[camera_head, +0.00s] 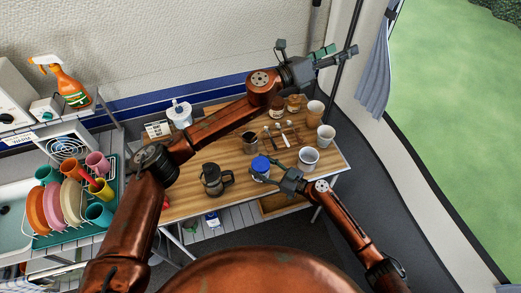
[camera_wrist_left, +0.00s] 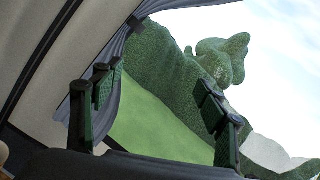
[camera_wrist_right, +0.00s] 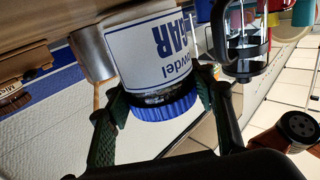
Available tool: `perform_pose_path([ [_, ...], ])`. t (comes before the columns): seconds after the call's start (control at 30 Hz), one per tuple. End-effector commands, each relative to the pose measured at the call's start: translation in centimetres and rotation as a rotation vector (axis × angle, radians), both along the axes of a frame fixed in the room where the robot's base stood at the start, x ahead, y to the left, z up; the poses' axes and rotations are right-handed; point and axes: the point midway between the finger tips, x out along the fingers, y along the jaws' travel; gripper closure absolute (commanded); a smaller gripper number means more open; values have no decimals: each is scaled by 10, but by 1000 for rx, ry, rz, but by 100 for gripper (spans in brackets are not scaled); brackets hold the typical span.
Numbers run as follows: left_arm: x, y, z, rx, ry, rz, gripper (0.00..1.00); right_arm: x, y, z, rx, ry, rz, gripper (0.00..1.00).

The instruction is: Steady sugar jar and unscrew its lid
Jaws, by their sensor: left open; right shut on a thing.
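The sugar jar (camera_head: 258,175) stands on the wooden table near its front edge, with its blue lid (camera_head: 261,163) on. In the right wrist view its white label (camera_wrist_right: 155,50) and ribbed blue lid (camera_wrist_right: 166,106) show upside down. My right gripper (camera_head: 276,181) is shut on the jar, its fingers on either side near the lid; exact contact points are partly hidden. My left gripper (camera_head: 335,55) is raised beyond the table's far right corner, away from the jar. It is open and empty in the left wrist view (camera_wrist_left: 155,100), facing the window opening.
A French press (camera_head: 214,180) stands left of the jar. A white mug (camera_head: 308,158), cups (camera_head: 326,136), brown-lidded jars (camera_head: 277,107), spoons (camera_head: 284,134) and a metal mug (camera_head: 250,141) stand or lie behind and right. A dish rack (camera_head: 75,205) is at left. My left arm spans above the table.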

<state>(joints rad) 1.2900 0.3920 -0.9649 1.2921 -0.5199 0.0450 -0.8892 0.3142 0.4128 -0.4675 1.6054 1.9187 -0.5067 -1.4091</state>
Motion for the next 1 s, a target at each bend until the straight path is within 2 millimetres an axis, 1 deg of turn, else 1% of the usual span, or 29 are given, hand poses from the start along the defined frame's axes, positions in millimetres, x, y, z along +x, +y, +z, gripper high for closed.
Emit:
perform_pose_path([
  [0.03, 18, 12, 4, -37, 28, 70, 33, 0, 0, 0, 0, 0, -1, 100],
  [0.13, 54, 39, 4, -84, 94, 220, 33, 0, 0, 0, 0, 0, -1, 100],
  [0.17, 64, 47, 0, -89, 119, 264, 33, 0, 0, 0, 0, 0, -1, 100],
  [0.23, 85, 67, -13, -89, 183, 365, 33, 0, 0, 0, 0, 0, -1, 100],
  [0.27, 93, 75, -21, -84, 214, 406, 33, 0, 0, 0, 0, 0, 0, 100],
  [0.3, 103, 86, -33, -70, 257, 459, 33, 0, 0, 0, 0, 0, 0, 100],
  [0.37, 114, 102, -54, -38, 323, 531, 33, 0, 0, 0, 0, 0, 0, 100],
  [0.4, 119, 111, -70, -11, 368, 575, 33, 0, 0, 0, 0, 0, 0, 100],
  [0.47, 124, 124, -95, 39, 437, 630, 33, 0, 0, 0, 0, 0, 0, 100],
  [0.5, 124, 132, -112, 78, 484, 662, 33, 0, 0, 0, 0, 0, 0, 100],
  [0.57, 122, 142, -139, 142, 554, 702, 33, 0, 0, 0, 0, 0, 0, 100],
  [0.6, 119, 148, -157, 190, 601, 722, 33, 0, 0, 0, 0, 0, 0, 100],
  [0.63, 115, 152, -170, 227, 634, 734, 33, 0, 0, 0, 0, 0, 0, 100],
  [0.67, 111, 156, -182, 265, 668, 743, 33, 0, 0, 0, 0, 0, 0, 100],
  [0.7, 104, 161, -199, 319, 711, 753, 33, 0, 0, 0, 0, 0, 0, 100],
  [0.77, 91, 168, -224, 404, 776, 758, 33, 0, 0, 0, 0, 0, 0, 100],
  [0.8, 81, 173, -239, 464, 816, 756, 33, 0, 0, 0, 0, 0, 0, 100],
  [0.87, 63, 178, -261, 557, 875, 744, 33, 0, 0, 0, 0, 0, 0, 100],
  [0.9, 50, 182, -275, 622, 913, 731, 33, 0, 0, 0, 0, 0, 0, 100],
  [0.97, 30, 188, -293, 719, 967, 704, 33, 0, 0, 0, 0, 0, 0, 100],
  [1.0, 15, 192, -304, 785, 999, 680, 33, 0, 0, 0, 0, 0, 0, 100],
])
